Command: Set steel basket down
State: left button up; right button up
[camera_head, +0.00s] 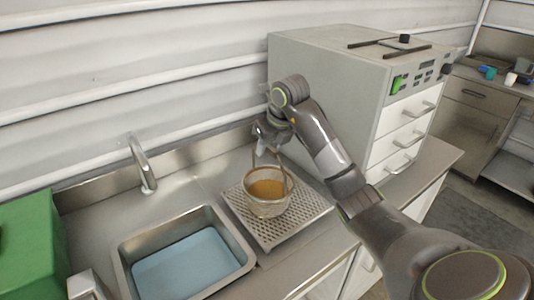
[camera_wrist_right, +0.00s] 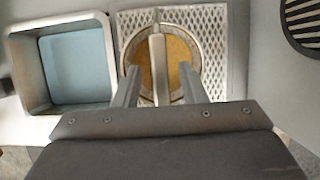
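The steel basket (camera_head: 268,205) is a round mesh basket with brown-orange contents and a tall upright handle. It appears to rest on the perforated metal drain board (camera_head: 302,228) right of the sink; exact contact underneath is hidden. My right gripper (camera_head: 264,138) is above the basket at the top of its handle. In the right wrist view the basket handle (camera_wrist_right: 157,70) runs between the fingers of my right gripper (camera_wrist_right: 160,66), with gaps visible on both sides. The fingers are apart. My left gripper is not in view.
A sink with blue water (camera_head: 185,265) is left of the board, with a faucet (camera_head: 143,165) behind it. A green box (camera_head: 32,245) stands at far left. A large grey cabinet (camera_head: 325,85) stands close behind and right of my arm.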

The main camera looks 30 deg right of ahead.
jog(key=v, duration=0.2)
jog(key=shift+r, duration=0.35)
jog(key=p+v, duration=0.5)
jog(key=shift+p, duration=0.35)
jog(key=shift+s+r+p, duration=0.3)
jog(key=shift+r+p, duration=0.25)
jog(key=shift+p, duration=0.1)
jog(key=shift+f, duration=0.1)
